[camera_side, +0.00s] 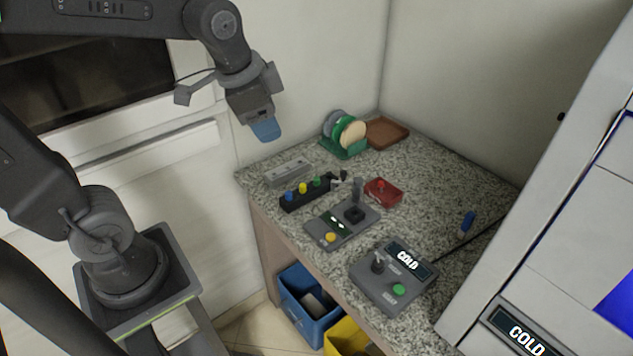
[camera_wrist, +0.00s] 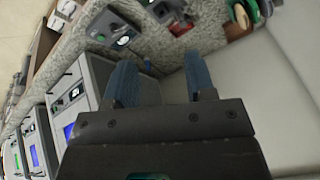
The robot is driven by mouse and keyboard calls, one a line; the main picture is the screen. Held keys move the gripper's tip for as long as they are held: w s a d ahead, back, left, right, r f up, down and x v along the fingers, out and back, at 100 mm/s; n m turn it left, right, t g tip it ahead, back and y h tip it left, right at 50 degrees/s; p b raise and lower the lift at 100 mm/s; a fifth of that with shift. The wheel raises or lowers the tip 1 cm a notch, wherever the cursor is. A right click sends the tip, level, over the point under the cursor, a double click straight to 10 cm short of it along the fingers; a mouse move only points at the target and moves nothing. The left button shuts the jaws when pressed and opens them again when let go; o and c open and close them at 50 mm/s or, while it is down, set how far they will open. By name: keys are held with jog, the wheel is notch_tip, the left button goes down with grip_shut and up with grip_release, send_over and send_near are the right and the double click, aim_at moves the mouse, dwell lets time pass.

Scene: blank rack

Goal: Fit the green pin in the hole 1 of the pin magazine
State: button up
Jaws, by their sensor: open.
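The green pin (camera_side: 317,181) stands in a black block (camera_side: 292,202) on the counter, at the right end of a row with a yellow pin (camera_side: 303,188) and a blue pin (camera_side: 290,196). A light grey block (camera_side: 288,172) with dark marks on its top lies just behind; it looks like the pin magazine, but its holes are too small to tell apart. My gripper (camera_side: 265,132) is in the air above and left of the blocks, well apart from them. In the wrist view its blue fingers (camera_wrist: 160,82) are apart with nothing between them. I cannot make out the pins there.
A plate rack (camera_side: 343,148) and a brown tray (camera_side: 387,132) stand at the back. A joystick panel (camera_side: 342,222), a red button box (camera_side: 382,192) and a grey control box (camera_side: 392,277) are in front and right. A large grey machine (camera_side: 560,215) bounds the right side.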

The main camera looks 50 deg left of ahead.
jog(key=w+a+f+m+g, duration=0.1)
jog(key=w+a+f+m, duration=0.25)
jog(key=w, duration=0.25)
jog(key=w+a+f+m+g, duration=0.1)
jog(key=w+a+f+m, duration=0.1)
jog(key=w+f+m, duration=0.3)
jog(key=m+g, duration=0.2)
jog(key=m, duration=0.2)
send_over(316, 178)
notch_tip(316, 178, down, 8)
jog(key=r, duration=0.1)
notch_tip(316, 178, down, 14)
jog(key=shift+r, duration=0.1)
jog(key=shift+c, duration=0.5)
grip_shut()
